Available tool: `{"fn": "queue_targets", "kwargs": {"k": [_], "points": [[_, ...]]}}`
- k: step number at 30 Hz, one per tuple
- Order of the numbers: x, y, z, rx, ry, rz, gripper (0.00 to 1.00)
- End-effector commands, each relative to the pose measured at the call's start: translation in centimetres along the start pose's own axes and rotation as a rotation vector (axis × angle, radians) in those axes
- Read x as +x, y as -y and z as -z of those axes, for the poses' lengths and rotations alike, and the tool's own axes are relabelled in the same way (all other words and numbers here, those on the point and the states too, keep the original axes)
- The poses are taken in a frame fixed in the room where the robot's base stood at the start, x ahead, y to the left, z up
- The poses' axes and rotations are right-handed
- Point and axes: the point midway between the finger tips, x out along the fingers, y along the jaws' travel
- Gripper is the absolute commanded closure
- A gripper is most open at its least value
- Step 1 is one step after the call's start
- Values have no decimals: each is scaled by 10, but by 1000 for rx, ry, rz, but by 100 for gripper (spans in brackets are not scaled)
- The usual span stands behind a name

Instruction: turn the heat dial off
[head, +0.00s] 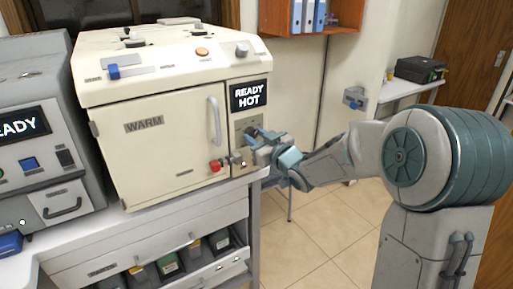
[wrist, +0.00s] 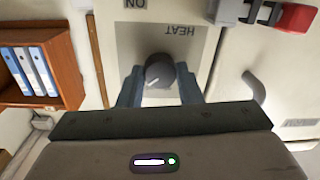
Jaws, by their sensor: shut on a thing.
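The heat dial (wrist: 158,71) is a dark round knob with a white mark, on a grey panel with an upside-down HEAT label (wrist: 180,30) in the wrist view. The white mark points to the lower left in that view. My gripper (wrist: 160,84) is shut on the dial, with one blue-grey finger on each side of it. In the head view my gripper (head: 261,143) is at the lower right of the cream oven's front (head: 150,158), and the dial is mostly hidden behind the fingers. The oven's display (head: 250,95) reads READY HOT.
A red knob (head: 216,165) sticks out just left of my gripper; it also shows in the wrist view (wrist: 297,18). The oven's door handle (head: 215,122) is above it. A grey machine (head: 45,140) stands at the left. The floor right of the bench is mostly clear.

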Motion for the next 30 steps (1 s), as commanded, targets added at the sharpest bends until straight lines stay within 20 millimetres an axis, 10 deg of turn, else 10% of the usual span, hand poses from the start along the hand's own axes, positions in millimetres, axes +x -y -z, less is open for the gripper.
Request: {"fn": "queue_targets", "kwargs": {"k": [30], "points": [[0,2,-4,-966,44,-8,91]]}}
